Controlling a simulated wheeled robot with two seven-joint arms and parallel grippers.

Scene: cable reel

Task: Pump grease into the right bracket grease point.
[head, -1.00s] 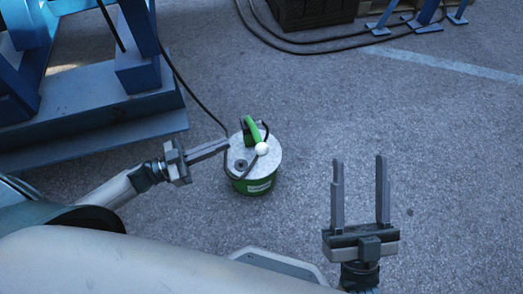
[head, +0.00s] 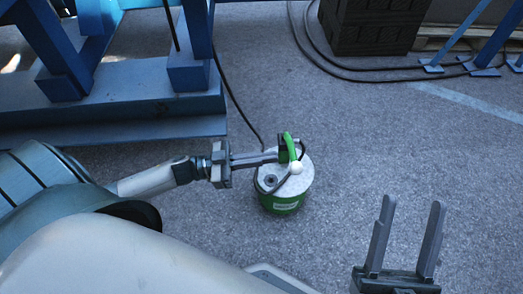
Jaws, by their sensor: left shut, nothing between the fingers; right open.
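A green grease pump (head: 285,205) with a pale grey lid stands upright on the ground in the middle of the head view. It has a green lever (head: 290,146) with a white ball knob (head: 296,168), and a black hose runs from it. My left gripper (head: 272,158) is shut, with its fingertips over the lid close to the lever's dark base. I cannot tell whether they touch it. My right gripper (head: 408,222) is open and empty, to the right of the pump. The right bracket grease point cannot be made out in this view.
A blue steel frame (head: 120,105) stands at the upper left, with a black hose (head: 232,100) running down beside it. A dark crate (head: 370,27) stands at the top, with black cable (head: 345,77) on the ground. Blue stand feet (head: 484,70) are at upper right. Open paving lies right of the pump.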

